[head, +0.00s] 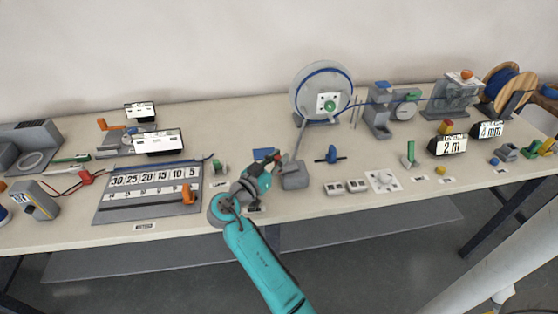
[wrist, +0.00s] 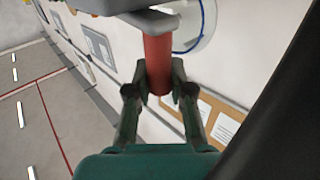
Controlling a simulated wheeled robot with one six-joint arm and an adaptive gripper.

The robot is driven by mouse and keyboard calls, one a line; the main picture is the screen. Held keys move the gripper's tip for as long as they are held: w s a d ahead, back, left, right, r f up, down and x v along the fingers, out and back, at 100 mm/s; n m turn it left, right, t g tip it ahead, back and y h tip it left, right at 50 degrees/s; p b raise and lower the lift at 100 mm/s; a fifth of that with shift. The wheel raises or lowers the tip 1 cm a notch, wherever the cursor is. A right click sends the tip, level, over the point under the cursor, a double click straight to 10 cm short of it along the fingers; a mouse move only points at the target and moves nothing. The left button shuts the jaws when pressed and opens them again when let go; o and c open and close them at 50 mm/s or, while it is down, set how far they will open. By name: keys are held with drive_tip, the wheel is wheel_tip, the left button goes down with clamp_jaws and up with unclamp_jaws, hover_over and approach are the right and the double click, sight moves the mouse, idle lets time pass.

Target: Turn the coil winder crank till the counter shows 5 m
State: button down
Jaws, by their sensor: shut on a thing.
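The coil winder (head: 297,96) is a grey disc with a blue cable coil and a green hub, upright at the back of the bench. My gripper (head: 276,162) is below it and a little left, by a grey block (head: 294,181) with a thin rod rising from it. In the wrist view, my gripper (wrist: 158,88) is shut on a red upright crank handle (wrist: 157,58), one finger on each side. A grey crank arm (wrist: 150,20) meets the handle's top end. The counter (head: 452,145) at right reads 2 m. The handle is mostly hidden in the head view.
A second display (head: 487,130) stands behind the counter. Left is a numbered board (head: 150,195). Sockets (head: 346,187) lie right of the block.

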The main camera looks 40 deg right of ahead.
idle(0.3)
drive_tip(key=c, duration=1)
unclamp_jaws()
drive_tip(key=a, duration=0.4)
drive_tip(key=s+a, duration=0.1)
drive_tip(key=a, duration=0.3)
drive_tip(key=s+a, duration=0.1)
drive_tip(key=a, duration=0.3)
